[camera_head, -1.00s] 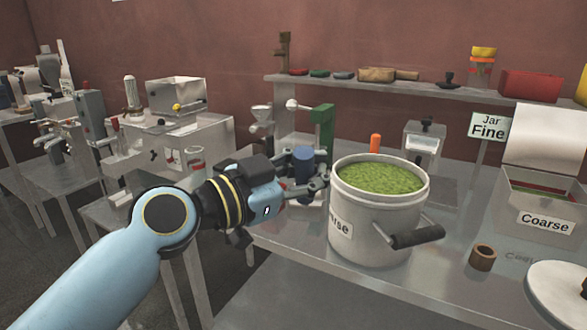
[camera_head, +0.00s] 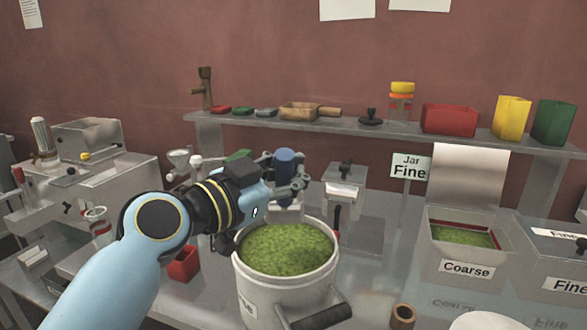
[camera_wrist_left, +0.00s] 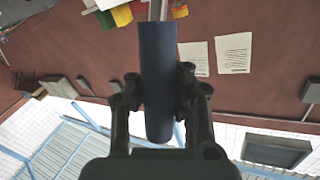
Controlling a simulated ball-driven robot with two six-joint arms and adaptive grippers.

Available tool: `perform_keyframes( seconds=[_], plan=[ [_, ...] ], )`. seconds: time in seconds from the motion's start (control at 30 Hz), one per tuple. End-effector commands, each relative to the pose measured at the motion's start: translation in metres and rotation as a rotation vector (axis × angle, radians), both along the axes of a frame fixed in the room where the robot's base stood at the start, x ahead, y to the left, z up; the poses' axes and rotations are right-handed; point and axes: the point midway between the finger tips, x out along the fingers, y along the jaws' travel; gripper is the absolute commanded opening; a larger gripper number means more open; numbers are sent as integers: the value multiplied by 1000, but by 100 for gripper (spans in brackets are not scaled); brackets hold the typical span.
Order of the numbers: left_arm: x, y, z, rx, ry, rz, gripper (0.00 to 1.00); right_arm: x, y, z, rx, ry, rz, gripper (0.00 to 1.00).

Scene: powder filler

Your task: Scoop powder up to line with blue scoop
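The blue scoop shows as a dark blue handle (camera_head: 286,160) in my left gripper (camera_head: 290,180), over the far rim of the white bucket (camera_head: 290,295). In the left wrist view the handle (camera_wrist_left: 158,85) sits between the two dark fingers (camera_wrist_left: 160,100), with a metal shaft running out past its top end. The scoop's bowl cannot be made out clearly. The bucket holds green powder (camera_head: 287,250) nearly to its rim; its label is partly cut off. My right gripper is not in view.
A bin marked Coarse (camera_head: 466,268) and one marked Fine (camera_head: 560,285) stand at the right. A Jar Fine sign (camera_head: 410,167) stands behind. A shelf (camera_head: 370,128) holds scoops and coloured containers. A brown ring (camera_head: 403,316) lies right of the bucket.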

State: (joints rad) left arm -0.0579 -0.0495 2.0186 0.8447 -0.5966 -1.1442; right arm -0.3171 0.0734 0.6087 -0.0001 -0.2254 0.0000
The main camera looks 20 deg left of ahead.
Motion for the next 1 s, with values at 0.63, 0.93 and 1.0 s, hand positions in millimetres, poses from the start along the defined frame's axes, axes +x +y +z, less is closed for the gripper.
perform_keyframes(
  seconds=[0.63, 0.93, 1.0],
  plan=[
    [0, 0, -72, -1, -1, 1, 0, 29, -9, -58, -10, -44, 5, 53],
    [0, 0, -93, -1, -2, 1, 0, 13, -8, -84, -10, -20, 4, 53],
    [0, 0, -94, -1, -2, 1, 0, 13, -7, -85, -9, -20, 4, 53]
  ],
)
